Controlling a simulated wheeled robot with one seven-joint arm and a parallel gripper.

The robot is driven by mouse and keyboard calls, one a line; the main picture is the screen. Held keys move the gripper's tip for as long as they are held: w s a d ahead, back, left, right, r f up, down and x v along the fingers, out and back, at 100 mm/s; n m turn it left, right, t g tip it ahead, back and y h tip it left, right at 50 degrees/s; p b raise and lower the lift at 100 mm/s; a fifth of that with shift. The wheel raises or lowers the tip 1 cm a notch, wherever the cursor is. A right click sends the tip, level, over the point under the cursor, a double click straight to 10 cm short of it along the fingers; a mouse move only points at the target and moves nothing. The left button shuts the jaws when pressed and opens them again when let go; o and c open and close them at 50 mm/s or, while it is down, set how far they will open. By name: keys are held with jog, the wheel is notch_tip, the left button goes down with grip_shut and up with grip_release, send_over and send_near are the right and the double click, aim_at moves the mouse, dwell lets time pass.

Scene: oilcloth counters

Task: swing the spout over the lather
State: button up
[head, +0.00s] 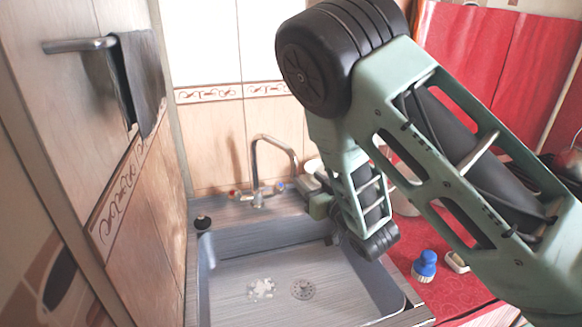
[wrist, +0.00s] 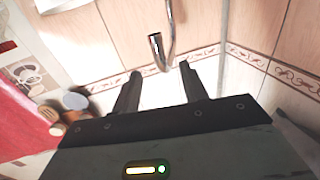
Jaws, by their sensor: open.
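The chrome tap spout (head: 272,139) rises behind the sink, arches over, and its free end hangs to the right. White lather (head: 261,289) lies on the sink floor, left of the drain; the spout end is not above it. My gripper (head: 306,182) is beside the spout's hanging end, on its right, partly hidden by my arm. In the wrist view my gripper (wrist: 160,70) is open, with two dark fingers apart. The spout's end (wrist: 156,48) shows just beyond the gap between the fingertips, and I cannot tell whether they touch it.
The grey sink (head: 205,262) has a drain (head: 303,289) in its floor. A dark stopper (head: 202,222) sits at its left rim. A blue brush (head: 425,266) stands on the red counter at right. A towel (head: 141,80) hangs on the left wall rail. Tiled wall stands close behind the tap.

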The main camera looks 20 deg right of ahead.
aim_at(296, 169)
jog(key=p+x, duration=0.3)
jog(key=x, duration=0.7)
grip_shut()
